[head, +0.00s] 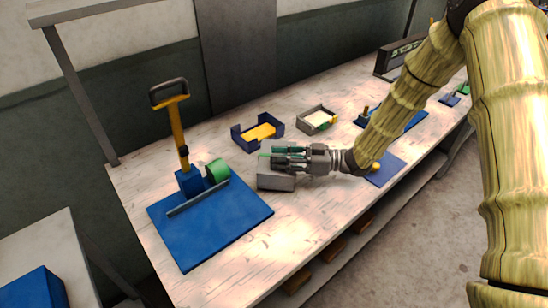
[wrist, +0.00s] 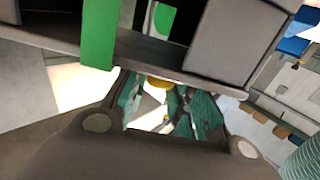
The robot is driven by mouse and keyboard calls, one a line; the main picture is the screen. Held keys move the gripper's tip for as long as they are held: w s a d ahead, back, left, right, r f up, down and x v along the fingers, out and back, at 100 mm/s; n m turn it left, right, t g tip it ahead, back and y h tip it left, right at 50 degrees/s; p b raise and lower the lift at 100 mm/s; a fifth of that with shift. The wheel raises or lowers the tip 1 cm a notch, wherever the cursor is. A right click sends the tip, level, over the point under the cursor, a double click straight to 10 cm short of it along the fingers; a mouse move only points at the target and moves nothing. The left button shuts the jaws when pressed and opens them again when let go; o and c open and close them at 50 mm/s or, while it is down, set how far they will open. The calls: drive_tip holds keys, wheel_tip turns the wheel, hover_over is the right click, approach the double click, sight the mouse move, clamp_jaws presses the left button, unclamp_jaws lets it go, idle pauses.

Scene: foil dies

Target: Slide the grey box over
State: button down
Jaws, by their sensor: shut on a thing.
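The grey box (head: 276,181) sits on the pale workbench, right of the blue mat, its plain long side facing the camera. My gripper (head: 275,158) lies level at the box's upper edge, its fingers pointing left, and is shut on it. The fingers hide part of the box's top and back. In the wrist view the teal fingers of my gripper (wrist: 160,100) show in the middle. A grey body with a bright green strip spans the top of that view, close to the fingers; I cannot tell for sure that it is the box.
A dark blue tray (head: 238,136) with a yellow piece stands behind the box. A grey tray (head: 301,122) with white contents is to its right. Bare bench lies in front.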

drive_tip(key=shift+d, duration=1.45)
drive_tip(key=c, duration=1.1)
unclamp_jaws()
drive_tip(key=shift+c, duration=0.2)
drive_tip(key=d, duration=0.4)
drive_tip(key=s+d, duration=0.1)
drive_tip(key=d, duration=0.7)
drive_tip(key=shift+s, duration=0.2)
